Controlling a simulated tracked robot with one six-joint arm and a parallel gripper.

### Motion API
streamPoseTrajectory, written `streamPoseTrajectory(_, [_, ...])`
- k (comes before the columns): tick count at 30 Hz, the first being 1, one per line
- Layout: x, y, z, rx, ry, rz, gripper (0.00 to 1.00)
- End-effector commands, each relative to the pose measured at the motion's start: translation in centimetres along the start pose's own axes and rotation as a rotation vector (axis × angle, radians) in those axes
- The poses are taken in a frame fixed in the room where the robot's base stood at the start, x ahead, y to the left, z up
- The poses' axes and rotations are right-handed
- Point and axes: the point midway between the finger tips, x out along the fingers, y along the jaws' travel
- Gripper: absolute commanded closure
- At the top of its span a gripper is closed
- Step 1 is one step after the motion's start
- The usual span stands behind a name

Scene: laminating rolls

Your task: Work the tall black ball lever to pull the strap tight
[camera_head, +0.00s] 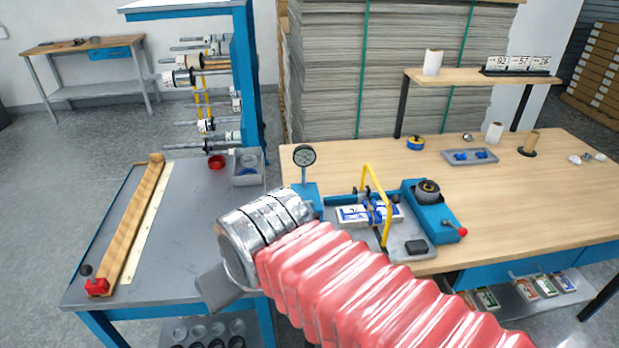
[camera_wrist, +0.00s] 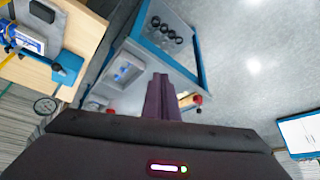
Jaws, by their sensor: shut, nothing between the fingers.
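A strapping rig on the wooden bench has a white-and-blue pack (camera_head: 350,214) on a grey base, with a blue band around it under a yellow arch (camera_head: 386,225). A blue block (camera_head: 430,205) right of it carries a dark round spool and a short lever with a red ball (camera_head: 462,231). My gripper (camera_head: 212,290) hangs over the left table's right edge. In the wrist view its fingers (camera_wrist: 160,80) are together and empty.
The grey left table (camera_head: 190,225) bears a long wooden fence (camera_head: 135,220), a red ring (camera_head: 217,162) and a grey bin (camera_head: 248,180). A dial gauge (camera_head: 305,155) rises at the rig's left. The wooden bench's right front is clear.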

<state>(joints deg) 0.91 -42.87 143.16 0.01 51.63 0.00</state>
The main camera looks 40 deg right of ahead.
Motion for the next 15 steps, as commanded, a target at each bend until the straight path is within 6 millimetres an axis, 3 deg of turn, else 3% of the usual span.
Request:
streamPoseTrajectory(6, [1.5,2.4,0.3,0.077,-0.057,0.038,1.00])
streamPoseTrajectory(15, [2.9,7.5,-1.9,0.226,-0.121,0.095,1.00])
